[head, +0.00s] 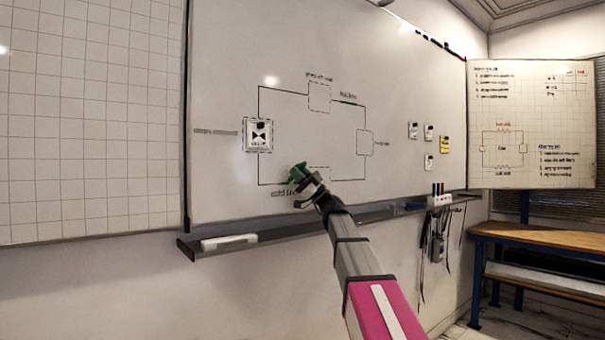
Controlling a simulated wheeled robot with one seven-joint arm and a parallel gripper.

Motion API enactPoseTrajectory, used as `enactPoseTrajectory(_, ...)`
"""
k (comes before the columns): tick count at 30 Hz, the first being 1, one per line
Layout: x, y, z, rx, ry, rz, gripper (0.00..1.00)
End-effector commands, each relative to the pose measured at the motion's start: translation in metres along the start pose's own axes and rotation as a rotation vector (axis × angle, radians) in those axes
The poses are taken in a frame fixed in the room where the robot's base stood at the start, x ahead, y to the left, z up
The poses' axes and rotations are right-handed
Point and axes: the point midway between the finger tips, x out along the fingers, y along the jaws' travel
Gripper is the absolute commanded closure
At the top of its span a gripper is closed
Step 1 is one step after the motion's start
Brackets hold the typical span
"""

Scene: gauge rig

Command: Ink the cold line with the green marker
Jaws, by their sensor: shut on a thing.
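A whiteboard (225,60) carries a loop diagram of thin black lines and dashed boxes. My gripper (306,184) is in front of the loop's bottom side, shut on a green marker (297,171). The marker's tip is hidden, so I cannot tell whether it touches the board. The bottom line (275,184) shows black left of the gripper; the stretch behind the gripper is hidden. A label (280,192) below it is partly covered and too small to read.
A ledge (280,232) runs below the board with a white eraser-like block (228,242) on it. Small cards (429,131) are at the board's right. A holder with pens (439,200) hangs right of my arm. A wooden bench (545,240) stands far right.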

Motion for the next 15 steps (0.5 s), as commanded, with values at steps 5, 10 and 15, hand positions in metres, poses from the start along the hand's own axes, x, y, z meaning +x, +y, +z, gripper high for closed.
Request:
enactPoseTrajectory(5, 0.004, -0.007, 0.000, 0.001, 0.000, 0.000, 1.00)
enactPoseTrajectory(10, 0.007, -0.013, 0.000, 0.001, 0.000, -0.001, 1.00)
enactPoseTrajectory(15, 0.013, -0.024, 0.001, 0.000, 0.000, 0.000, 1.00)
